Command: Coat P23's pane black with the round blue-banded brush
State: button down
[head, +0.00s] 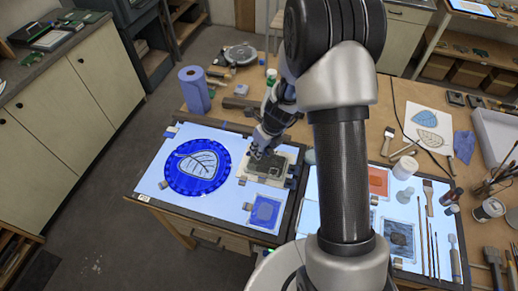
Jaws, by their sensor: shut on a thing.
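My gripper (258,152) is over the left light table, right above a pane with a dark grey-black patch (264,166) on a pale frame. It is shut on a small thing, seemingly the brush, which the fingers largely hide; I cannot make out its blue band. Whether its tip touches the pane is too small to tell. No P23 label is readable, so I cannot confirm that this pane is P23's. Another dark grey pane (400,238) lies on the right light table, partly beside my arm.
A round blue leaf panel (197,166) and a small blue pane (265,211) lie on the left light table (160,190). A blue paper roll (195,90) stands behind. A flat brush (428,197), jars and thin brushes crowd the right side. My arm hides the middle.

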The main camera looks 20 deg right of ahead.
jog(key=shift+s+a+b, duration=0.15)
jog(key=shift+s+b, duration=0.15)
jog(key=shift+f, duration=0.2)
notch_tip(320, 180, down, 5)
jog(key=b, duration=0.5)
jog(key=shift+r, duration=0.2)
jog(key=shift+p, duration=0.3)
jog(key=shift+s+f, duration=0.1)
jog(key=shift+f, duration=0.15)
dwell(0.6)
